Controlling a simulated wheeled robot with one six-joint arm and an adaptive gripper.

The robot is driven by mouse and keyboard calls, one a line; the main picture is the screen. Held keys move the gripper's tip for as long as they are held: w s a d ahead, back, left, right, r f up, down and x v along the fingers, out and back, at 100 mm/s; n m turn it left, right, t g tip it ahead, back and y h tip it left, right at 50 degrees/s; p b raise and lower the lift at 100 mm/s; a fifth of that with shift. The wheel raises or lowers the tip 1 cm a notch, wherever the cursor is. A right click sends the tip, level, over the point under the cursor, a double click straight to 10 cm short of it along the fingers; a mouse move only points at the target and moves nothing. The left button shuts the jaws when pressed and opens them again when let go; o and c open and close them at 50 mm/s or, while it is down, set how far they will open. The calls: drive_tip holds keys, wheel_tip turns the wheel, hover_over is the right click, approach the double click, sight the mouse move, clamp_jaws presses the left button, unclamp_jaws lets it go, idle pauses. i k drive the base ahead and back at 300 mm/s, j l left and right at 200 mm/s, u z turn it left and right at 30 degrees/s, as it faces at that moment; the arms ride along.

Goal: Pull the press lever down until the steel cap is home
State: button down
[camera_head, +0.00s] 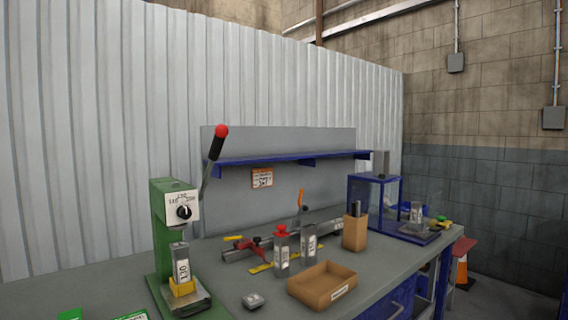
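A green press (161,225) stands at the left of the workbench. Its lever (206,178) points up and slightly right, with a black grip (215,148) and a red ball knob (222,131) at the top. A white plate with a black dial (183,212) is on its front. Below it, a grey steel piece with a white label (182,268) stands upright in a yellow holder (182,288) on the press base. I cannot tell the steel cap apart from the parts above this piece, or how far it is seated. My gripper is not in view.
A blue shelf (285,160) runs behind. Space around the lever looks clear.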

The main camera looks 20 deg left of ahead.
sight(221, 130)
drive_tip(key=j+u, duration=0.1)
drive_tip(key=u, duration=0.3)
drive_tip(key=j+u, duration=0.1)
drive_tip(key=u, duration=0.25)
drive_tip(key=j+u, duration=0.1)
drive_tip(key=u, duration=0.3)
